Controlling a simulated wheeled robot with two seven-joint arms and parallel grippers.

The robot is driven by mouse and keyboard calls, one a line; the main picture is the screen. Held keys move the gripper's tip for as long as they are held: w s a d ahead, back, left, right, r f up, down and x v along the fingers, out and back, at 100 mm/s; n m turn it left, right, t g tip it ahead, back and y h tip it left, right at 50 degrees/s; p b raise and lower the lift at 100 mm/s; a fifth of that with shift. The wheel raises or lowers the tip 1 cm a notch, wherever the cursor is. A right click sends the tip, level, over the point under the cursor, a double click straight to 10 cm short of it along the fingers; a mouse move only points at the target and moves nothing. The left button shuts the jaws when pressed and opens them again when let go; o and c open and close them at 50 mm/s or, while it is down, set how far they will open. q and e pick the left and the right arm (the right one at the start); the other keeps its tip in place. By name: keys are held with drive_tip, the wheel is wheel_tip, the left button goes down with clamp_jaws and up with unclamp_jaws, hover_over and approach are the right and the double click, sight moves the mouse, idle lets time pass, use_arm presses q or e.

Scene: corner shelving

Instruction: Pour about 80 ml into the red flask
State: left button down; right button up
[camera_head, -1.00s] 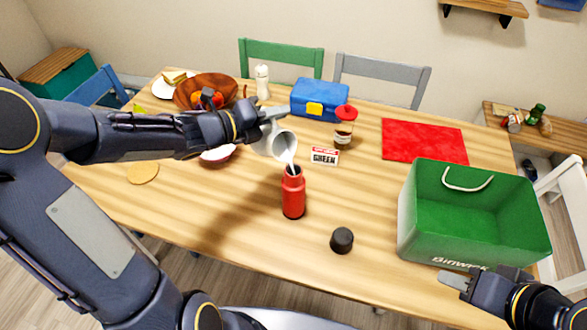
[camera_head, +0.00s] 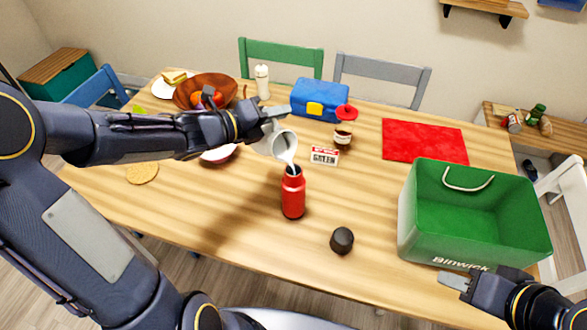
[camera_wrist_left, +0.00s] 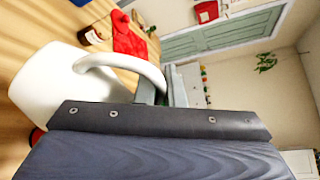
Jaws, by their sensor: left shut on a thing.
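The red flask (camera_head: 292,197) stands upright and uncapped on the table, in the middle of the head view. My left gripper (camera_head: 270,120) is shut on a white jug (camera_head: 283,144), tilted above and slightly left of the flask. A white stream runs from the jug's lip to the flask's mouth. The level inside the flask is hidden. In the left wrist view the white jug (camera_wrist_left: 55,88) and its handle fill the left side. My right gripper (camera_head: 455,280) is at the lower right, empty near the green box; its jaw gap is unclear.
A black cap (camera_head: 341,240) lies right of the flask. A small card (camera_head: 324,156) and a jar with a red lid (camera_head: 343,134) stand behind. The green box (camera_head: 470,225) is at right, near a red mat (camera_head: 425,141). A blue lunchbox (camera_head: 320,99) stands at the back.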

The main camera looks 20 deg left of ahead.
use_arm(q)
drive_tip(key=shift+r, duration=0.1)
idle(0.3)
drive_tip(key=a+n+p, duration=0.1)
drive_tip(key=w+a+n+h+p, duration=0.1)
drive_tip(key=p, duration=0.1)
drive_tip(key=shift+w+r, duration=0.1)
drive_tip(key=shift+w+a+f+n+b, duration=0.2)
drive_tip(key=shift+f+n+b, duration=0.1)
drive_tip(key=shift+f+n, duration=0.1)
drive_tip(key=shift+a+f+n, duration=0.15)
drive_tip(key=shift+f+n, duration=0.25)
drive_tip(key=shift+f, duration=0.05)
drive_tip(key=shift+w+a+f+n+h, duration=0.4)
drive_tip(key=shift+a+f+n, duration=0.1)
drive_tip(key=shift+f+n, duration=0.1)
drive_tip(key=shift+r, duration=0.1)
drive_tip(key=shift+s, duration=0.1)
idle(0.5)
